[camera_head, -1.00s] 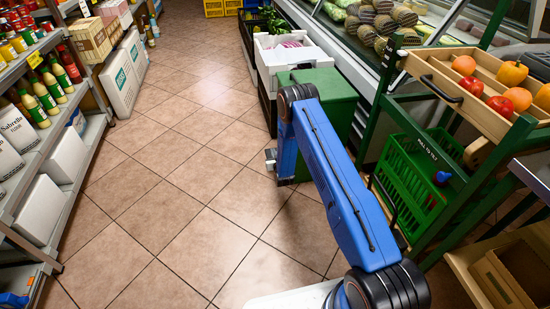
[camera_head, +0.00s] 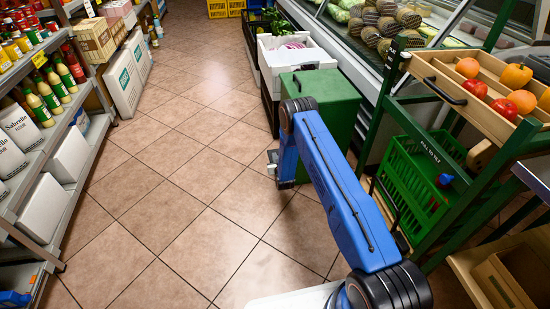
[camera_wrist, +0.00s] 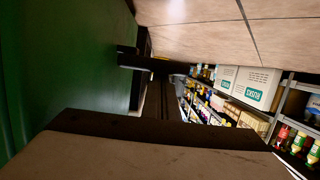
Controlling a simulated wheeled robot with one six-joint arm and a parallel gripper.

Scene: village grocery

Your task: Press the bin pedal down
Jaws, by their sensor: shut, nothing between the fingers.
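The green bin (camera_head: 334,96) stands on the floor beside the crates, partly behind my blue arm. Its green side (camera_wrist: 70,75) fills the left of the wrist view. My gripper (camera_head: 271,161) is low beside the bin's aisle side, just past the end of my arm. In the wrist view my gripper (camera_wrist: 160,100) shows as dark, narrow parts and is shut with nothing held. A dark bar (camera_wrist: 135,61) juts from the bin's side near the floor and looks like the pedal. I cannot tell whether the gripper touches it or whether it is pressed.
A wooden fruit stand (camera_head: 480,85) with a green basket (camera_head: 412,180) is right of my arm. White and black crates (camera_head: 290,58) stand behind the bin. Shelves (camera_head: 55,140) line the left. The tiled aisle (camera_head: 185,190) between is clear.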

